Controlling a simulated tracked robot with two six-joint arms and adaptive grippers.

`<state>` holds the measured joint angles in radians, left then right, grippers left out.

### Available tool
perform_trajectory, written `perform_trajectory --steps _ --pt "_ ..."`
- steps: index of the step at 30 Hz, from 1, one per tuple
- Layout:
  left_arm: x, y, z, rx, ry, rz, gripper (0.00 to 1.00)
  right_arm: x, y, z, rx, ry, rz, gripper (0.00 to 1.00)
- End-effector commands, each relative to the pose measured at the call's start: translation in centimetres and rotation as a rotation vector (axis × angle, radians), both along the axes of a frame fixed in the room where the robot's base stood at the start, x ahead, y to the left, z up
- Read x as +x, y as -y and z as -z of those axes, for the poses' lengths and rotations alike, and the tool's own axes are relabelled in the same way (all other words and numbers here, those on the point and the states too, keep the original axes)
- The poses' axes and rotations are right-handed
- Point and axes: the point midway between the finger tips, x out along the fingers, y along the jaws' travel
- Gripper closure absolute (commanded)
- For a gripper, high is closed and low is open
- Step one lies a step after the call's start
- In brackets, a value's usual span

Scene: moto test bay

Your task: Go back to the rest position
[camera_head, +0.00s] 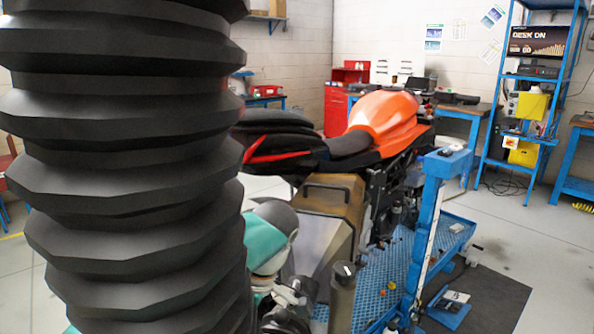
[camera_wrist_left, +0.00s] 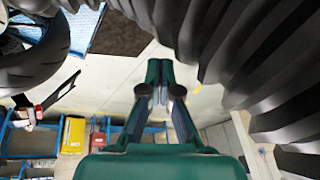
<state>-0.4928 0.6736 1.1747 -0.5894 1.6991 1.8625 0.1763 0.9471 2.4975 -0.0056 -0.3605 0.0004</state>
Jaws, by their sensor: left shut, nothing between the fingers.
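My left gripper (camera_wrist_left: 160,72) shows in the left wrist view with its dark green fingers together and nothing between them. It is in the air with pale floor behind its tips, beside a black ribbed bellows that fills the upper right of that view. In the head view the same kind of bellows covers the left side and hides much of what is behind it. Teal and grey arm parts show low beside it, but no gripper can be made out clearly there. My right gripper is not visible in either view.
An orange and black motorcycle (camera_head: 383,121) stands ahead by a blue lift (camera_head: 428,225). A dark mat (camera_head: 495,300) lies at its right. A blue shelf rack (camera_head: 496,110) and workbenches line the back. A motorcycle wheel (camera_wrist_left: 38,62) is at the wrist view's upper left.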

Motion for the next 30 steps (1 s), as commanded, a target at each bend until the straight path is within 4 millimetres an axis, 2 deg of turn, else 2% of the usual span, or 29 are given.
perform_trajectory --steps 1,5,8,11,14,15,18,21,24,27,30 --pt "-0.2 -1.2 1.0 0.012 -0.043 -0.021 1.0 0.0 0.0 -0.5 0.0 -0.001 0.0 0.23" --pt "-1.2 -3.9 4.7 0.027 -0.159 -0.065 1.0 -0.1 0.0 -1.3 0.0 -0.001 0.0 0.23" --pt "-2.5 -5.7 8.7 0.007 -0.258 -0.08 1.0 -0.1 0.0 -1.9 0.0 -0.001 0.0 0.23" --pt "-4.9 -7.4 13.9 -0.066 -0.376 -0.055 1.0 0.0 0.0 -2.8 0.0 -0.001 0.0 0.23" --pt "-9.0 -8.0 20.2 -0.221 -0.492 0.018 1.0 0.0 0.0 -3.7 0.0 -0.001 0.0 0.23" --pt "-11.1 -7.8 22.5 -0.3 -0.526 0.057 1.0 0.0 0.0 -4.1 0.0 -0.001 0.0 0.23" --pt "-16.1 -6.4 27.1 -0.506 -0.553 0.162 1.0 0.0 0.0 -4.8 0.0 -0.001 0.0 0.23" --pt "-20.3 -4.5 30.0 -0.678 -0.51 0.276 1.0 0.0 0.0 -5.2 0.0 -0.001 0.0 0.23" --pt "-23.4 -2.5 31.7 -0.795 -0.417 0.406 1.0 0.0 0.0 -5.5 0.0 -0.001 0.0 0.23" --pt "-25.1 -1.0 32.7 -0.841 -0.292 0.57 1.0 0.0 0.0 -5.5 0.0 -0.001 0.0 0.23" --pt "-24.9 -0.3 33.2 -0.812 -0.157 0.753 1.0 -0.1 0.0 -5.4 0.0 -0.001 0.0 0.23"
